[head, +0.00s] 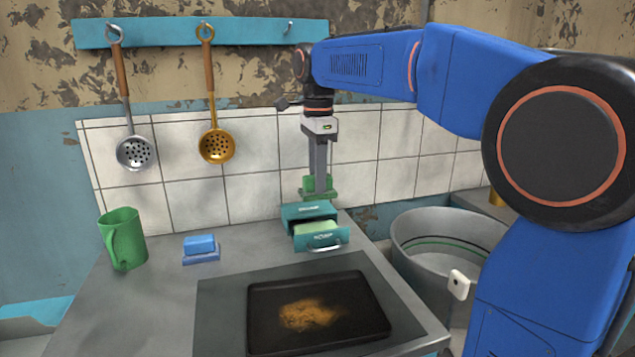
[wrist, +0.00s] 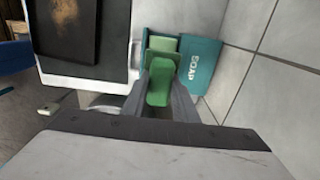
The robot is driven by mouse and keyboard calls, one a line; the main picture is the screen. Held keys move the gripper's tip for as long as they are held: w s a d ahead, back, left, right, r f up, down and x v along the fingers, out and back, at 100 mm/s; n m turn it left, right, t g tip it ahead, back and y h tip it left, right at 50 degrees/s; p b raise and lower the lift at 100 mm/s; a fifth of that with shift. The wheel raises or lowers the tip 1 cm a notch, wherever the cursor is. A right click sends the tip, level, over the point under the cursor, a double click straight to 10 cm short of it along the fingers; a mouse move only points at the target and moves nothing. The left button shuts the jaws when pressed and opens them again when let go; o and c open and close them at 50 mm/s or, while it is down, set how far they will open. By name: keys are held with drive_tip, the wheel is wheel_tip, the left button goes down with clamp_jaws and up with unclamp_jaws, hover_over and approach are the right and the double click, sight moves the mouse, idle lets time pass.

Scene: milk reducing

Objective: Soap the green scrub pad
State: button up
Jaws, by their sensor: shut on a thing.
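The green scrub pad (head: 320,195) is held between the fingers of my gripper (head: 319,190), just above and behind the soap box in the head view. In the wrist view the pad (wrist: 158,88) sits between the two grey fingers (wrist: 160,95). The teal soap box (head: 308,211) stands on the counter near the tiled wall. Its front drawer (head: 321,241) is pulled out, with a pale green soap block (head: 318,228) in it. In the wrist view the box (wrist: 203,62) is marked SOAP. I cannot tell whether pad and box touch.
A black tray (head: 262,333) with a brown stain (head: 310,314) lies on the counter in front. A blue sponge (head: 199,244) on a holder and a green mug (head: 123,240) stand left. A round metal basin (head: 408,250) is at right. Two skimmers (head: 216,146) hang on the wall.

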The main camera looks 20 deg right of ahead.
drive_tip(key=shift+f, duration=0.1)
drive_tip(key=shift+f, duration=3.85)
drive_tip(key=shift+f, duration=0.6)
drive_tip(key=shift+r, duration=3.55)
drive_tip(key=shift+s+a, duration=0.1)
